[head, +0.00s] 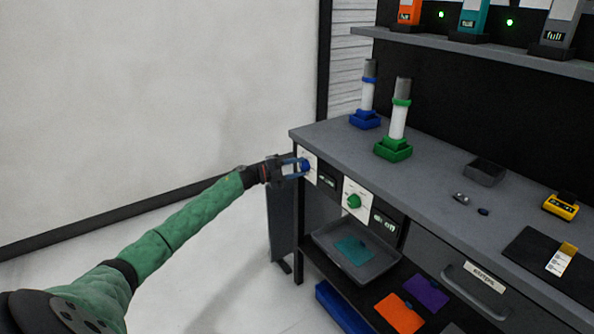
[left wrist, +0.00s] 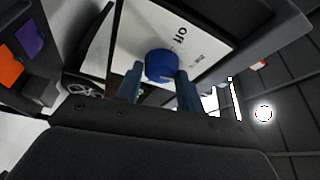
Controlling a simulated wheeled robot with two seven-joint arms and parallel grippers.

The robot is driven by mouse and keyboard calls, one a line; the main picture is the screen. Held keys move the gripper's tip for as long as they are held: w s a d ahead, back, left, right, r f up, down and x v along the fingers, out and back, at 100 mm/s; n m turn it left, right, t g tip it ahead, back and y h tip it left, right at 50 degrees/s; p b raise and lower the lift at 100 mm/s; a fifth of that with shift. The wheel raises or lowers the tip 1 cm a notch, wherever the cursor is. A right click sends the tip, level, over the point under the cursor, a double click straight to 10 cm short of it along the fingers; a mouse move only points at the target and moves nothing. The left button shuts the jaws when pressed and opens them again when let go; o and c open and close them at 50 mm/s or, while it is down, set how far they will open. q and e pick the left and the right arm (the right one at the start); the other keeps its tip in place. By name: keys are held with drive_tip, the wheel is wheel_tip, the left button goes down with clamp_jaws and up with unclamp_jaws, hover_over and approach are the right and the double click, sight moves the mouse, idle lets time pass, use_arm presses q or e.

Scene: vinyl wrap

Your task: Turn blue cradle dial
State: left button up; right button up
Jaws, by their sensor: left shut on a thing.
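The blue cradle dial (head: 305,165) sits on a white plate (head: 309,178) at the left end of the bench front. My left gripper (head: 297,168) reaches it from the left, with its fingers on either side of the dial. In the left wrist view the blue dial (left wrist: 161,65) lies between the two fingertips (left wrist: 160,82), and the word "off" shows on the plate beside it. My left gripper is shut on the dial. The blue cradle (head: 365,121) stands on the bench top above, holding an upright white-and-grey cylinder. My right gripper is not in view.
A green dial (head: 354,201) on its own white plate is to the right, with small black displays beside the dials. The green cradle (head: 393,149) stands behind it on the bench. A grey tray (head: 393,270) sits below. The floor left of the bench is clear.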

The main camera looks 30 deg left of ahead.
use_arm(q)
drive_tip(key=m+g+y, duration=0.1)
drive_tip(key=m, duration=0.3)
drive_tip(key=shift+d+m+g+y+p, duration=0.1)
drive_tip(key=shift+m+g+y+p, duration=0.35)
drive_tip(key=shift+m, duration=1.25)
drive_tip(key=shift+s+y, duration=0.1)
drive_tip(key=shift+y, duration=0.25)
drive_tip(key=o, duration=1)
drive_tip(key=shift+r, duration=0.1)
